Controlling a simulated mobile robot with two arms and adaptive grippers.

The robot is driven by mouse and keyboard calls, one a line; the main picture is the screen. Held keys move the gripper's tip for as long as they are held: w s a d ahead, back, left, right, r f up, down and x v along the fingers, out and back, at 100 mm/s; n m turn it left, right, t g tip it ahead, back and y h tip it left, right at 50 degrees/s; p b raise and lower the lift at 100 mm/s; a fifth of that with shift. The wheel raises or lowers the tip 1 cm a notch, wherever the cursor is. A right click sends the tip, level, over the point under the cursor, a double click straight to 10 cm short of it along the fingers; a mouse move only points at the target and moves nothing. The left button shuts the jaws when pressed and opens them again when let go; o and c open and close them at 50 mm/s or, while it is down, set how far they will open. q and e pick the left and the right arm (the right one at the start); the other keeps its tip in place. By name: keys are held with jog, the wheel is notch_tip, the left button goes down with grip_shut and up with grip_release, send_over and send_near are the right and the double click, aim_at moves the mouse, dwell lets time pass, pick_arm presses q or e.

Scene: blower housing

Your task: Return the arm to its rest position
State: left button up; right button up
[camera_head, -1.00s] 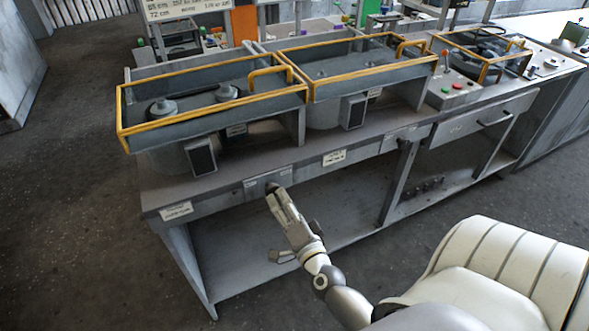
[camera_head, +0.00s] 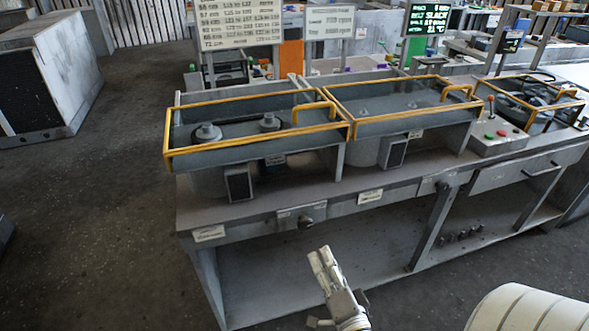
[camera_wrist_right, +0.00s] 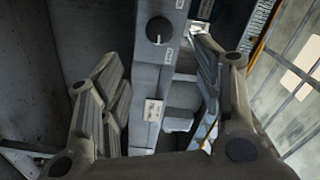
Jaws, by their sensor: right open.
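My right gripper (camera_head: 322,262) is in front of the workbench, low at the bottom middle of the head view, apart from the bench front. In the right wrist view its two fingers (camera_wrist_right: 160,85) stand wide apart with nothing between them. Beyond them is the bench front with a dark round knob (camera_wrist_right: 159,30), which also shows in the head view (camera_head: 305,222). My left gripper is in neither view.
The bench front edge (camera_head: 255,226) runs across the middle, with an open shelf below. Yellow-rimmed guard trays (camera_head: 240,142) sit on top. A control box with buttons (camera_head: 497,138) stands at right. The floor at left (camera_head: 90,210) is clear.

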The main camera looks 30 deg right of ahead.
jog(key=s+a+f+n+g+y, duration=0.2)
jog(key=a+f+n, duration=0.1)
jog(key=f, duration=0.7)
jog(key=s+a+f+n+g+y, duration=0.1)
jog(key=s+a+f+n+g, duration=0.2)
jog(key=f, duration=0.6)
jog(key=s+a+f+n+g+y, duration=0.2)
jog(key=f+n, duration=0.2)
jog(key=f, duration=0.6)
jog(key=s+f+n+g, duration=0.4)
jog(key=s+f, duration=0.5)
jog(key=s, duration=0.3)
jog(key=s+d+f+n+g, duration=0.1)
jog(key=s+f+n+g, duration=0.4)
jog(key=s+f, duration=0.4)
jog(key=s, duration=0.4)
jog(key=shift+d+f+h, duration=0.2)
jog(key=shift+d+h, duration=0.1)
jog(key=shift+s, duration=0.1)
